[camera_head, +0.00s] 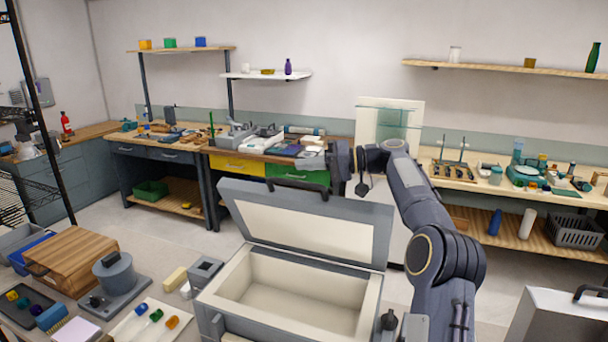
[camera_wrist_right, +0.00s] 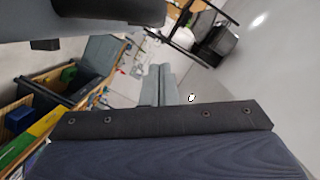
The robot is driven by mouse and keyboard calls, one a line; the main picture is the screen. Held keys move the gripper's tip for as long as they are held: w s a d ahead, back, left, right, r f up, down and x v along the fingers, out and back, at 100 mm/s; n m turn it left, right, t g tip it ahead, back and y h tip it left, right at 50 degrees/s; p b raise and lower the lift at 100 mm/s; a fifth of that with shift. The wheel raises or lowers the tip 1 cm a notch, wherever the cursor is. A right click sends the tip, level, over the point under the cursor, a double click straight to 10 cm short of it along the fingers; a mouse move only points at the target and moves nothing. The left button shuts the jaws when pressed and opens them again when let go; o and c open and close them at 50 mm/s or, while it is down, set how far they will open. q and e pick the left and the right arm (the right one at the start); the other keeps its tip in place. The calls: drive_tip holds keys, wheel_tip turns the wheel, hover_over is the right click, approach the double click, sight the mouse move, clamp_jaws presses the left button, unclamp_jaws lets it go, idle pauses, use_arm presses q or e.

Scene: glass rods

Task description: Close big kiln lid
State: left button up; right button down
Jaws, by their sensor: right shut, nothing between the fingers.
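The big kiln (camera_head: 212,300) is a grey box with a cream inside, standing open and empty at the bottom centre of the head view. Its grey-framed lid (camera_head: 310,235) is raised and leans back from the rear edge, its cream inner face towards me. A dark handle (camera_head: 298,186) shows at the lid's upper edge. My right gripper (camera_head: 338,160) is shut and empty, beyond and above the lid's upper right part, apart from the handle in the picture. Its closed grey fingers (camera_wrist_right: 158,82) show in the right wrist view. My left gripper is not in view.
A wooden box (camera_head: 75,258), a grey lidded pot (camera_head: 115,272) and small tools crowd the table left of the kiln. A grey case (camera_head: 560,315) stands at the lower right. Workbenches line the back wall, with open floor between them and the kiln.

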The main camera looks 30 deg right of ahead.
sight(304, 195)
drive_tip(key=shift+s+a+f, duration=0.4)
drive_tip(key=shift+s+a, duration=0.05)
drive_tip(key=shift+s, duration=0.2)
drive_tip(key=shift+s+a+f, duration=0.25)
drive_tip(key=shift+a+f, duration=0.15)
drive_tip(key=shift+f, duration=0.05)
drive_tip(key=shift+s+a+f+b, duration=0.15)
drive_tip(key=shift+f+b, duration=0.15)
drive_tip(key=shift+b, duration=0.1)
drive_tip(key=s+a+f+b, duration=0.1)
drive_tip(key=b, duration=0.2)
drive_tip(key=s+a+f+n+b, duration=0.1)
drive_tip(key=a+b, duration=0.1)
drive_tip(key=b, duration=0.1)
drive_tip(key=s+a+f+n+b, duration=0.1)
drive_tip(key=b, duration=0.2)
drive_tip(key=shift+s+a+h, duration=0.3)
drive_tip(key=shift+s+h, duration=0.1)
drive_tip(key=s+a+f+n+h+b, duration=0.1)
drive_tip(key=s+a+f+n+b, duration=0.2)
drive_tip(key=f+b, duration=0.5)
drive_tip(key=s+a+f+n+t+h+b, duration=0.1)
drive_tip(key=s+a+f+n+b, duration=0.2)
drive_tip(key=b, duration=1.4)
drive_tip(key=s+a+f+n+t+h+b, duration=0.1)
drive_tip(key=s+a+f+b, duration=0.4)
drive_tip(key=f+b, duration=0.8)
drive_tip(key=shift+s+a+f+n, duration=0.15)
drive_tip(key=shift+a+f+n, duration=0.05)
drive_tip(key=shift+a+n, duration=0.85)
